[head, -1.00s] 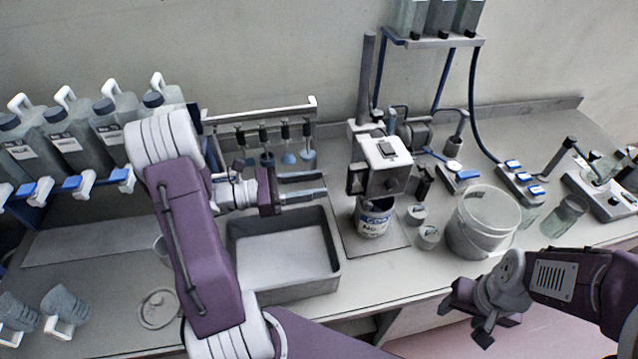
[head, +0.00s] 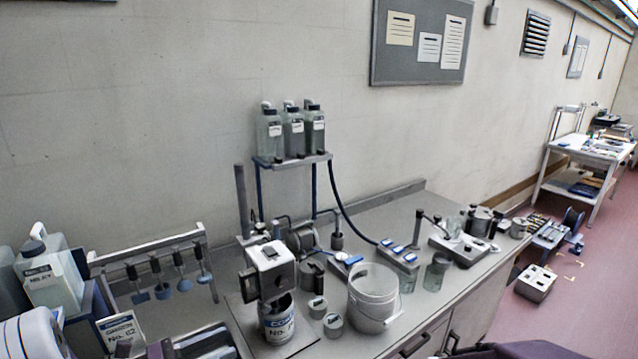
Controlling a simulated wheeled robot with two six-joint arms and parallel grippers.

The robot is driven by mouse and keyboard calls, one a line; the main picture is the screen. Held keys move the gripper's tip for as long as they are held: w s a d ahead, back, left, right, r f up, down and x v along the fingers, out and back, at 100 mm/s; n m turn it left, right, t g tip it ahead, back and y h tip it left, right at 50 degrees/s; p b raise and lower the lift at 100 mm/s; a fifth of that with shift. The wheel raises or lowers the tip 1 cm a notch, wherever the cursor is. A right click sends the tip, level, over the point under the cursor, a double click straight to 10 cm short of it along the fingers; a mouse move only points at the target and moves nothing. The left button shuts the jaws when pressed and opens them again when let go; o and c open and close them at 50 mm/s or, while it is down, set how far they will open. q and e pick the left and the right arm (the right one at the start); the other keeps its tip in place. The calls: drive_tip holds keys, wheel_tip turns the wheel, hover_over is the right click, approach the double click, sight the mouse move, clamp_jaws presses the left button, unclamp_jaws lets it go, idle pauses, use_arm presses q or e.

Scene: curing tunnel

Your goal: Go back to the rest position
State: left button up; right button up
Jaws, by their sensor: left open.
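My left gripper (head: 212,344) is at the bottom edge of the head view, left of the paint mixer. Its dark fingers are apart and appear empty, and the frame edge cuts off part of it. The pale cover of my left arm (head: 28,335) shows in the bottom left corner. Only a purple piece of my right arm (head: 515,351) shows at the bottom edge. My right gripper is out of view.
The mixer head (head: 270,268) stands over a labelled can (head: 277,322). A clear bucket (head: 373,300) is to its right. Bottles (head: 293,133) stand on a raised shelf. A hanging-tool rack (head: 150,262) and a canister (head: 48,280) are left. Open floor (head: 590,290) lies right.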

use_arm(q)
drive_tip(key=s+d+r+m+g+h, duration=0.2)
drive_tip(key=d+r+m+g, duration=0.15)
drive_tip(key=d, duration=0.55)
drive_tip(key=s+d+f+m+g+y, duration=0.4)
drive_tip(key=s+d+m+g, duration=0.5)
drive_tip(key=s, duration=0.4)
drive_tip(key=s+a+f+m+g+y, duration=0.1)
drive_tip(key=s+a+f+m+y, duration=0.5)
drive_tip(key=f+y, duration=0.15)
drive_tip(key=w+a+f+m+t+y, duration=0.3)
drive_tip(key=w+a+m+t+y, duration=0.1)
drive_tip(key=w+a+m+y, duration=0.1)
drive_tip(key=w+a+m, duration=0.1)
drive_tip(key=w+a, duration=0.1)
drive_tip(key=a, duration=0.1)
drive_tip(key=shift+w+a+t, duration=0.3)
drive_tip(key=shift+w+t, duration=0.05)
drive_tip(key=shift+s, duration=0.1)
